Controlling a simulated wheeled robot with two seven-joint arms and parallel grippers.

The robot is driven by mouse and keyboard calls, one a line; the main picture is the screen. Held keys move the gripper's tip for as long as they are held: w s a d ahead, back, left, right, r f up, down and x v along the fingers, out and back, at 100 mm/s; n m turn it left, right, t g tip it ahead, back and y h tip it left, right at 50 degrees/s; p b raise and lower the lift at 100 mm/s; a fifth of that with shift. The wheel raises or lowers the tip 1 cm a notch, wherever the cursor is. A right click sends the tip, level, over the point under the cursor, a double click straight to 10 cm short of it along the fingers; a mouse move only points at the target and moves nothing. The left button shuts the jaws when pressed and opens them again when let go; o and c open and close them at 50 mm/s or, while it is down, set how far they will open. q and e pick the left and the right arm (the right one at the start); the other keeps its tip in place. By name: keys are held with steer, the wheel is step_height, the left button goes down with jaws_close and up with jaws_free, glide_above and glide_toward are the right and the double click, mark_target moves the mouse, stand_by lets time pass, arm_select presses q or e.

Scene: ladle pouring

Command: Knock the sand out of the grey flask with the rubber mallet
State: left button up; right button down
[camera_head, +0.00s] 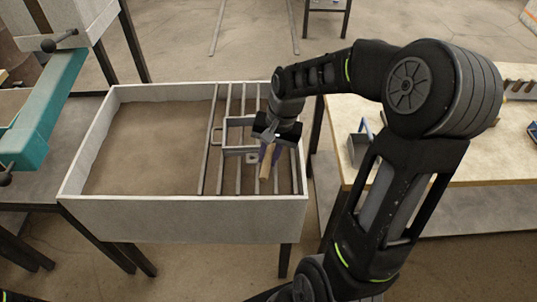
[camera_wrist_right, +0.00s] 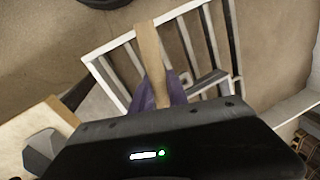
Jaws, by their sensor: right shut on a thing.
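The grey flask (camera_head: 228,151) is an open rectangular frame lying on the bars of the box in the head view. Its pale frame also shows in the right wrist view (camera_wrist_right: 108,80). Bars show through part of it; I cannot make out sand inside. My right gripper (camera_head: 266,153) is over the flask's right side, shut on a wooden handle (camera_head: 264,174), taken as the rubber mallet's. The handle sticks out between purple fingers in the right wrist view (camera_wrist_right: 149,50). The mallet's head is hidden. I cannot tell whether the mallet touches the flask. My left gripper is out of view.
The pale box (camera_head: 180,215) has bars (camera_head: 209,150) across its right part and a bare brown bed (camera_head: 150,145) at left. A teal beam (camera_head: 45,110) stands at the left. A wooden bench (camera_head: 480,170) with small items is at the right, behind my right arm.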

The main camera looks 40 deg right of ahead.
steer(key=shift+r+p, duration=0.65)
steer(key=shift+r, duration=0.6)
step_height(320, 180, up, 5)
steer(key=p, duration=0.4)
